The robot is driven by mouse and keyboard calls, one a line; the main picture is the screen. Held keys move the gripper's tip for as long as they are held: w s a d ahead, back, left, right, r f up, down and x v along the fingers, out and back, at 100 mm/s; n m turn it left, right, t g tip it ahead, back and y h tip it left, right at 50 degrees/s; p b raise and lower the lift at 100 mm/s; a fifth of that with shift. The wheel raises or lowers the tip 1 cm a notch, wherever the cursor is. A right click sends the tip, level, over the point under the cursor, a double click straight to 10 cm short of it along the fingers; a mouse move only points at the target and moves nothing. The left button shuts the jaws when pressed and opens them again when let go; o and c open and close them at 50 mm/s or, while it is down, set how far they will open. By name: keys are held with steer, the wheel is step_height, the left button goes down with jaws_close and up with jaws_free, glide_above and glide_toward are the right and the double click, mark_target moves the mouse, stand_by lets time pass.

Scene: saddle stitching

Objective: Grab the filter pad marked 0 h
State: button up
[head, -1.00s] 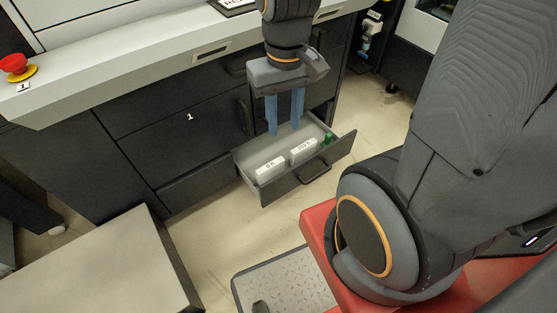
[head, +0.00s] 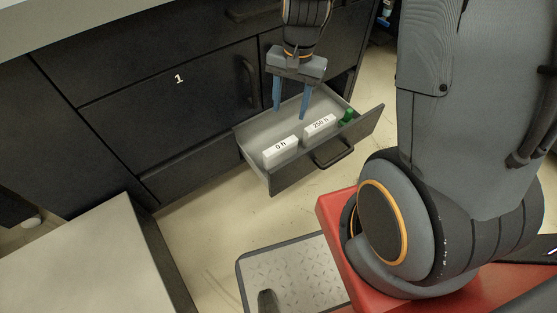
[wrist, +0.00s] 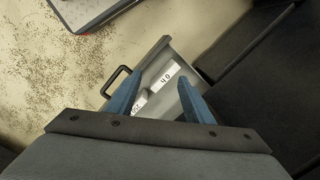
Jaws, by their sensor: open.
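The filter pad marked 0 h (head: 279,154) is a white block at the front left of an open drawer (head: 290,180). In the wrist view the 0 h pad (wrist: 165,77) shows between the fingertips, with its label upside down. A second white pad marked 250 h (head: 320,129) sits to its right; in the wrist view it (wrist: 139,104) is partly covered by the left finger. My gripper (head: 290,114) is open and empty, with blue fingers pointing down over the drawer, behind the pads in the head view. It appears above them, not touching.
A green object (head: 347,116) lies at the drawer's right end. The drawer's walls and front handle (head: 332,154) surround the pads. The dark cabinet marked 1 (head: 180,95) stands behind left. A grey-topped bench (head: 85,260) is at lower left.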

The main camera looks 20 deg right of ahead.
mark_target(280, 156)
steer(key=w+f+m+b, duration=0.2)
steer(key=f+b, duration=0.3)
steer(key=f, duration=0.5)
steer(key=w+f+m+b, duration=0.2)
steer(key=w+f+b, duration=0.2)
steer(key=f, duration=0.6)
steer(key=w+d+f+m+b, duration=0.1)
steer(key=w+f+m+b, duration=0.2)
steer(key=f+b, duration=0.3)
steer(key=shift+w+f, duration=0.3)
steer(key=shift+f, duration=0.75)
steer(key=shift+w+f, duration=0.25)
steer(key=shift+f, duration=0.8)
steer(key=shift+a+f+b, duration=0.2)
steer(key=shift+f+b, duration=1.1)
steer(key=shift+f, duration=0.65)
steer(key=shift+a+f+b, duration=0.15)
steer(key=shift+f+b, duration=1.1)
steer(key=shift+f, duration=0.7)
jaws_close()
steer(key=shift+r, duration=0.1)
